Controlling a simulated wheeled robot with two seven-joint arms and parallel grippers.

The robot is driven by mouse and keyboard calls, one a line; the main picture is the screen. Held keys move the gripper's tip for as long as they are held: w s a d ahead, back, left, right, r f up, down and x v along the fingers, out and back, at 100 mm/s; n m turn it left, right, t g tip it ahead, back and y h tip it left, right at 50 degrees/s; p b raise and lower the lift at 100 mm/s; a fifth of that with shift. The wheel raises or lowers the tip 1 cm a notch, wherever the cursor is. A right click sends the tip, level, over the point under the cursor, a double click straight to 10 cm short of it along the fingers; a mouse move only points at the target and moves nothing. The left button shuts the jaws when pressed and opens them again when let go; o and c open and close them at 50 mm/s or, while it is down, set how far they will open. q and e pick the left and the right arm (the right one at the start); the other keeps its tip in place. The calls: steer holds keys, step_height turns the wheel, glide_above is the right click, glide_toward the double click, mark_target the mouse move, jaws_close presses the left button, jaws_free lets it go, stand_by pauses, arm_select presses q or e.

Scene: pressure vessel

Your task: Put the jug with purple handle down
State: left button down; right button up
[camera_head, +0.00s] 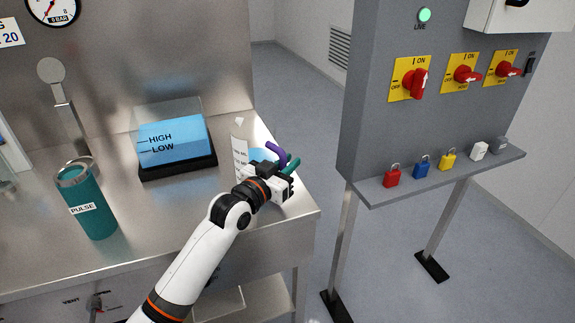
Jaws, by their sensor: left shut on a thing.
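The jug (239,150) is clear with a white label and some blue in it. It is at the right end of the steel bench, partly hidden behind my left gripper. Its purple handle (277,151) shows just above the gripper. My left gripper (288,172) is shut on the jug at its handle side. A small teal piece shows at the fingertips. The jug looks upright; I cannot tell whether its base touches the bench. My right gripper is not in view.
The steel bench (140,200) bears a teal PULSE cylinder (90,205) and a blue HIGH/LOW box (172,142). A grey panel stand (375,130) with red switches and several padlocks on its ledge (440,180) stands to the right, across a floor gap.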

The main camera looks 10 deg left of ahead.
arm_select(q)
steer(key=shift+f, duration=0.2)
steer(key=c, duration=1.3)
jaws_free()
steer(key=shift+c, duration=0.2)
steer(key=v, duration=1.2)
steer(key=shift+r, duration=0.15)
